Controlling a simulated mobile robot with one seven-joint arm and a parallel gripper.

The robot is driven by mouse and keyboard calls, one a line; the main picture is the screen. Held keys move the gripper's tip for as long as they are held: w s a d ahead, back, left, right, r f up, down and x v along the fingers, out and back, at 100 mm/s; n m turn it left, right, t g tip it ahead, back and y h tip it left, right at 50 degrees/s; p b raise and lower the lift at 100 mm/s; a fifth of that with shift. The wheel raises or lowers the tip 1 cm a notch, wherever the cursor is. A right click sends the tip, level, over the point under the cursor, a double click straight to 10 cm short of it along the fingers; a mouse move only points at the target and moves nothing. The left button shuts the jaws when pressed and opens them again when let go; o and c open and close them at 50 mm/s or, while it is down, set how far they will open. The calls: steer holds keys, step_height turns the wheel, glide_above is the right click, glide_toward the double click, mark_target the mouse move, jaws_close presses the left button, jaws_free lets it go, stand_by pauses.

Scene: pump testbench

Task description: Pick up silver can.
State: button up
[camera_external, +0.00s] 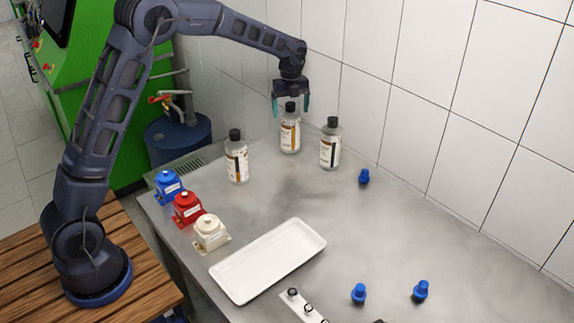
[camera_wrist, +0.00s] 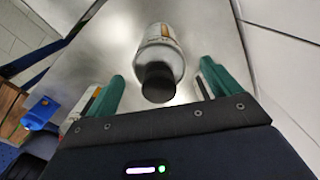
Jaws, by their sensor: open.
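Several silver-grey can-like bottles with black caps and white-orange labels stand upright at the back of the metal table: a left one (camera_external: 237,163), a middle one (camera_external: 290,138) and a right one (camera_external: 330,150). I cannot tell which is the silver can of the task. My gripper (camera_external: 290,105) is open above the middle bottle, its green fingers on either side of the black cap. In the wrist view this bottle (camera_wrist: 166,50) lies between the two spread fingers, with a visible gap on each side. Its base is hidden there.
Blue (camera_external: 168,187), red (camera_external: 187,209) and white (camera_external: 210,233) pump-like units stand along the left edge. A white tray (camera_external: 312,232) lies at the front. Small blue parts (camera_external: 364,177) stand on the right. The tiled wall (camera_external: 400,110) is close behind the bottles.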

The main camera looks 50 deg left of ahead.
step_height(320, 180, down, 3)
steer(key=shift+r, duration=0.15)
steer(key=c, duration=1.7)
steer(key=shift+c, duration=0.9)
steer(key=shift+r, duration=0.2)
